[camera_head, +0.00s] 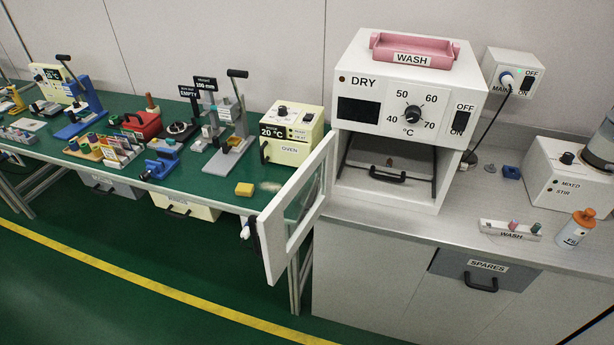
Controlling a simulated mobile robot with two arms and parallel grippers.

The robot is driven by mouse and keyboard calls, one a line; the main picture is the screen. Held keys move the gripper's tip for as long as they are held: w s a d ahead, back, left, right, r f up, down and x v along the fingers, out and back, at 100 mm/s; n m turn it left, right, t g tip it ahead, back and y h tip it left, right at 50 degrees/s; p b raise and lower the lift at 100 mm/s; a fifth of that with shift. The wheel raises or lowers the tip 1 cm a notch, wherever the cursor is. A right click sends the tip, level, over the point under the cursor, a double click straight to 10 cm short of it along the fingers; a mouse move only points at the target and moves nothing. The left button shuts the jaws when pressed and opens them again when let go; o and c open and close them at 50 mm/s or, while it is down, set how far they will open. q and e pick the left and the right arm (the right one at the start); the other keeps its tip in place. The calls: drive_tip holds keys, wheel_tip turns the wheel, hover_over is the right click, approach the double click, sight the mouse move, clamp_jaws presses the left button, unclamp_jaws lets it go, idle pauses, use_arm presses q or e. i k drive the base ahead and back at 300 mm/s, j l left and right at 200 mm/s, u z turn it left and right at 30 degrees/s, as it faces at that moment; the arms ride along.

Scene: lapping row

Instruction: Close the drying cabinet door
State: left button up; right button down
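The drying cabinet (347,185) is a white box marked DRY, standing on the grey bench. Its front opening is uncovered and shows a dark inside with a black-handled drawer or tray (387,176). The door (277,240) is a white frame with a clear pane. It stands wide open, swung out to the left and towards me from the cabinet's left side, reaching past the bench's left end. A small black and white part (250,235) shows beside its free edge; I cannot tell whether it is the handle. Neither of my grippers is in view.
A pink WASH tray (412,50) lies on top of the cabinet. A WASH rack (510,231), an orange-capped bottle (575,228) and a stirrer (565,185) stand on the right. A green table (215,190) with instruments and an oven (290,135) lies left, behind the door.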

sight(276, 255)
drive_tip(key=j+z, duration=0.15)
drive_tip(key=z, duration=0.2)
drive_tip(key=i+j+z, duration=0.1)
drive_tip(key=z, duration=0.25)
drive_tip(key=j+z, duration=0.3)
drive_tip(key=i+j+z, duration=0.1)
drive_tip(key=j+z, duration=0.15)
drive_tip(key=j, duration=0.65)
drive_tip(key=j+z, duration=0.25)
drive_tip(key=j, duration=0.7)
